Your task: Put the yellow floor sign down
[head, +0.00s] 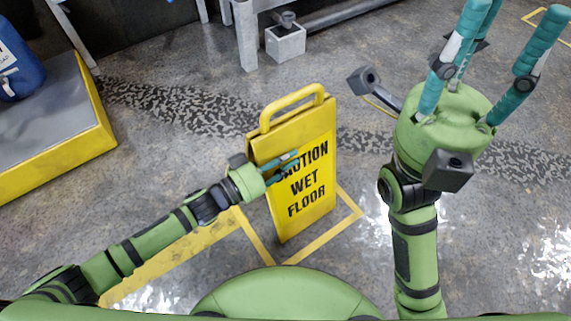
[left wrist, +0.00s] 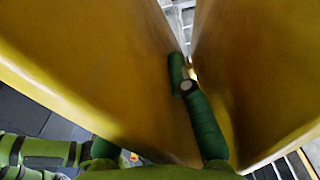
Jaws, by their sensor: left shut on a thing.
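The yellow floor sign (head: 308,190), marked "CAUTION WET FLOOR", is upright in the middle of the head view, with its handle loop at the top. My left gripper (head: 284,167) is at the sign's left edge, with teal fingers across its front, shut on it. In the left wrist view, the sign's two yellow panels (left wrist: 85,65) fill most of the picture, and the dark green fingers (left wrist: 190,105) show in the gap between them. I cannot tell whether the sign's lower edge touches the floor. My right gripper (head: 505,40) is raised, empty, fingers spread open.
Yellow lines (head: 258,236) are painted on the grey floor around the sign's base. A yellow-edged platform (head: 95,125) with a blue container (head: 18,65) stands at the left. A metal post (head: 245,35) and a grey block (head: 286,43) are behind. Floor right of the sign is clear.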

